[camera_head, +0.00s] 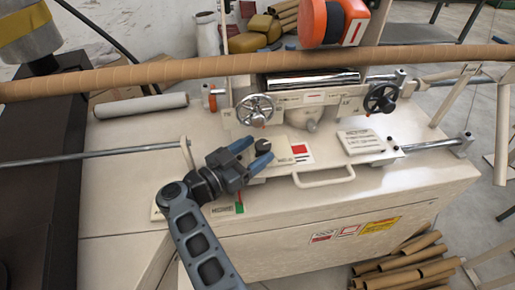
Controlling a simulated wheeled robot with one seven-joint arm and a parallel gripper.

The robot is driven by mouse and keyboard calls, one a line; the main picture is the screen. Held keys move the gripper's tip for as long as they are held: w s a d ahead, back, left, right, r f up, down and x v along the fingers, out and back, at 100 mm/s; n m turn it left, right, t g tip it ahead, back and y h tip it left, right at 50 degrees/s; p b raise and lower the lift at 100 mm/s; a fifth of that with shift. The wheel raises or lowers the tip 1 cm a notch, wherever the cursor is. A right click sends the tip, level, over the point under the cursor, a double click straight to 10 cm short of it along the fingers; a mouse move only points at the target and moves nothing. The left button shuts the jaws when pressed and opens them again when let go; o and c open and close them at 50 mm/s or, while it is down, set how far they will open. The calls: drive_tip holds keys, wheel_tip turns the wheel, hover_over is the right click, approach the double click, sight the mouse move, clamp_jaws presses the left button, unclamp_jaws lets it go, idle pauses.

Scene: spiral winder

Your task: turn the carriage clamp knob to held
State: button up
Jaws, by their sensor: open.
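The carriage clamp knob (263,145) is a small dark round knob on a pale cream plate on the carriage. A label that seems to read "HELD" and a red square (299,150) lie to its right. My gripper (259,149) reaches in from the lower left with two blue fingertips spread apart. The knob shows at the gap between the fingertips. I cannot tell whether either finger touches it. The knob's pointer direction is too small to make out.
Two handwheels, a light one (254,110) and a black one (381,98), stand behind. A long brown tube (180,70) crosses above. A pale handle (324,180) sticks out to the right, and a steel rod (90,157) runs at the left.

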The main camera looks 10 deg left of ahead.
drive_tip(key=v, duration=0.6)
drive_tip(key=shift+b, duration=0.4)
drive_tip(key=shift+s+a, duration=0.15)
drive_tip(key=shift+a, duration=0.05)
